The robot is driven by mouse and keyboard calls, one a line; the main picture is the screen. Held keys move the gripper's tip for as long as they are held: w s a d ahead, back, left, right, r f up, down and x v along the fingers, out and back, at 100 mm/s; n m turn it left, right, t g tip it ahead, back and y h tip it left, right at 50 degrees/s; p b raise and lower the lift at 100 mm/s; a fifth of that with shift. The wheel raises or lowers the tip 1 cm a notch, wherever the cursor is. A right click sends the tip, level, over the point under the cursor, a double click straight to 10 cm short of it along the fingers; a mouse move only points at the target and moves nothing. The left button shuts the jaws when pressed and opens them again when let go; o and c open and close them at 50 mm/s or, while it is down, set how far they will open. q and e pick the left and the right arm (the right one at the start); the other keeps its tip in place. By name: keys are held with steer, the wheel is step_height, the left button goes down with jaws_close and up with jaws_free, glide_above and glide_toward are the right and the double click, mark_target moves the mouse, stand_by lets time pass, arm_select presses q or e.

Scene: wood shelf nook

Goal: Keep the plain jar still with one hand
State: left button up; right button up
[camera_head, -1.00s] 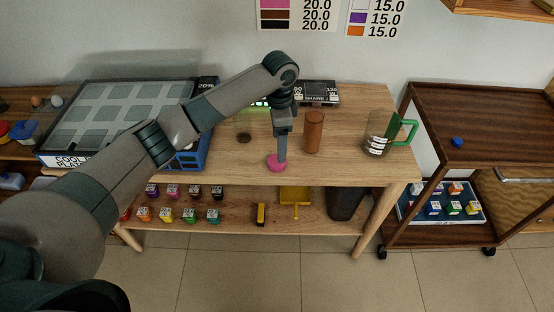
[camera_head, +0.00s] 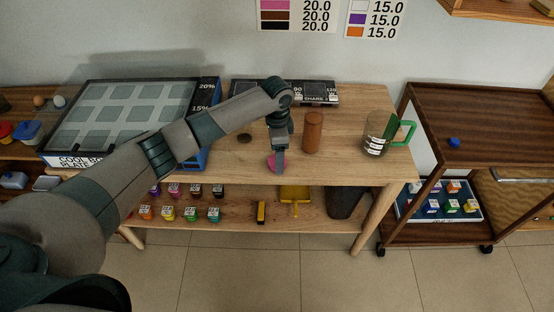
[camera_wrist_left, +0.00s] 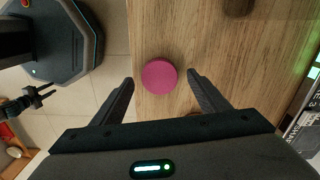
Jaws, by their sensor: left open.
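A round pink piece (camera_head: 271,162) is at the front edge of the wooden table, partly hidden by my left gripper (camera_head: 279,168). In the left wrist view the pink piece (camera_wrist_left: 159,76) is a flat round top between the tips of my open fingers, with gaps on both sides. I cannot tell whether it is the plain jar or a lid. A dark round piece (camera_head: 244,138) lies behind it to the left; any clear glass around it is too faint to tell. A brown cylinder (camera_head: 313,132) stands upright to the right.
A glass mug with a green handle (camera_head: 377,138) stands near the table's right end. A large panelled tray (camera_head: 203,145) fills the left end. Small labelled cubes (camera_head: 190,216) sit on the lower shelf. A dark trolley (camera_head: 480,110) stands right.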

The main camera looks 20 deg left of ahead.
arm_select(q)
steer(key=shift+f, duration=0.65)
steer(key=c, duration=1.1)
steer(key=shift+r, duration=0.2)
